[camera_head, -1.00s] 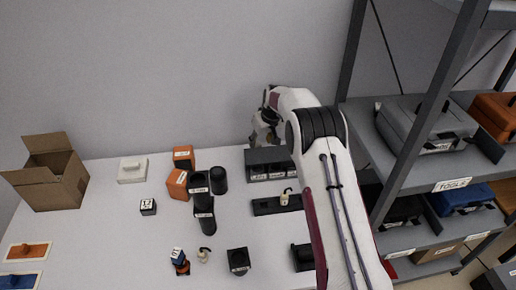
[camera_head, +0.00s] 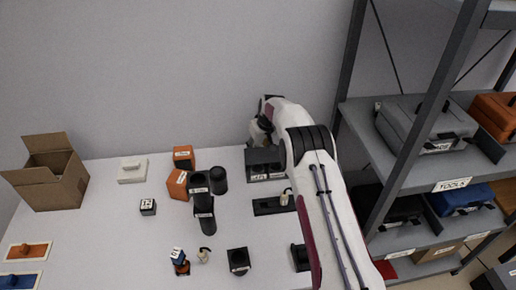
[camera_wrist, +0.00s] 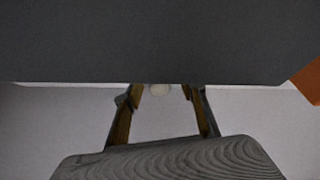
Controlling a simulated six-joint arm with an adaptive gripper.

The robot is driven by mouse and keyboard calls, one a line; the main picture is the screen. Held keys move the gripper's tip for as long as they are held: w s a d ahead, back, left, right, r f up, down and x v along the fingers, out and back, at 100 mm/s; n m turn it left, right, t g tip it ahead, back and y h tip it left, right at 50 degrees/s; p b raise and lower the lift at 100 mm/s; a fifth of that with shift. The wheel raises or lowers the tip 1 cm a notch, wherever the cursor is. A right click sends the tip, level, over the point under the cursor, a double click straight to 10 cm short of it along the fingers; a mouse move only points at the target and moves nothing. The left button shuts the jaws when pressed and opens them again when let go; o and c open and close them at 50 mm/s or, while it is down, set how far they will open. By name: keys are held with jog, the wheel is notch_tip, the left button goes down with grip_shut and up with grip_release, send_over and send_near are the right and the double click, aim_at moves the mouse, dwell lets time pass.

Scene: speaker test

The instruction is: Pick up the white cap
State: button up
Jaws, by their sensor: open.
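A small pale, rounded thing (camera_wrist: 160,89) shows between my fingertips in the wrist view, partly cut off by a dark surface; it may be the white cap, but I cannot tell. My gripper (camera_wrist: 161,93) is open, its two fingers apart on either side of that thing, with no visible contact. In the head view my gripper (camera_head: 262,130) is over the back of the table by the wall, behind the dark divided holder (camera_head: 264,175), partly hidden by my arm. Small whitish pieces stand at the dark tray (camera_head: 268,207) and at the front (camera_head: 204,255).
A white block (camera_head: 132,171), orange blocks (camera_head: 177,185) and dark cylinders (camera_head: 204,204) stand left of the holder. An open cardboard box (camera_head: 52,184) is at far left. A shelf (camera_head: 420,165) rises at right. The left middle table is mostly clear.

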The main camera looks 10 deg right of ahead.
aim_at(258, 143)
jog(key=shift+c, duration=0.4)
jog(key=c, duration=1)
jog(key=shift+o, duration=0.2)
jog(key=shift+r, duration=0.15)
jog(key=shift+r, duration=4.85)
